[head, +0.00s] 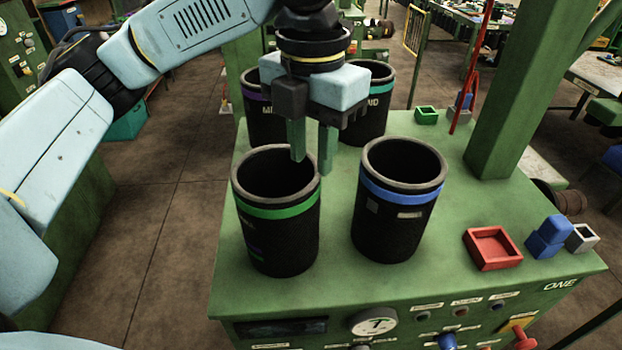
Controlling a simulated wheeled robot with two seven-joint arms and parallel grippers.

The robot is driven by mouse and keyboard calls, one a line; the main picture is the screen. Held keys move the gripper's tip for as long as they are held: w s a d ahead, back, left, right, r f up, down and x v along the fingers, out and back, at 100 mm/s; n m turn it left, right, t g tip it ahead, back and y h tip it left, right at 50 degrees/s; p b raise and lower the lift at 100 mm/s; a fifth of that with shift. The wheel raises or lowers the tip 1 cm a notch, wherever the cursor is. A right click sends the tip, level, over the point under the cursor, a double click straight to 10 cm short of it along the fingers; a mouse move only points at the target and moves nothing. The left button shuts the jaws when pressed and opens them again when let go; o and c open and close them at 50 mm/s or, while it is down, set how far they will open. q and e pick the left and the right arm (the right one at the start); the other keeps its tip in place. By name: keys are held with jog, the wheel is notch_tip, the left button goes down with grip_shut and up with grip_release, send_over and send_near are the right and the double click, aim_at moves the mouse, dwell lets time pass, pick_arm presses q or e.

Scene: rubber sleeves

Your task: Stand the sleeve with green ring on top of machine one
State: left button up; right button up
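The sleeve with the green ring (278,230) is a black open cylinder with a grey rim. It appears to stand upright on the green top of machine one (330,290), front left, left of a blue-ringed sleeve (398,215). My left gripper (312,163) points down at the green-ringed sleeve's right rim. Its two fingers are apart with nothing visible between them. One fingertip overlaps the sleeve's mouth and the other lies just right of the rim. I cannot tell whether they touch it. My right gripper is not in view.
A purple-ringed sleeve (262,118) and a teal-ringed sleeve (372,105) stand behind, partly hidden by my gripper. A green post (515,85) rises at back right.

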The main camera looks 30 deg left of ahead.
pick_arm(q)
jog(key=shift+r, duration=2.4)
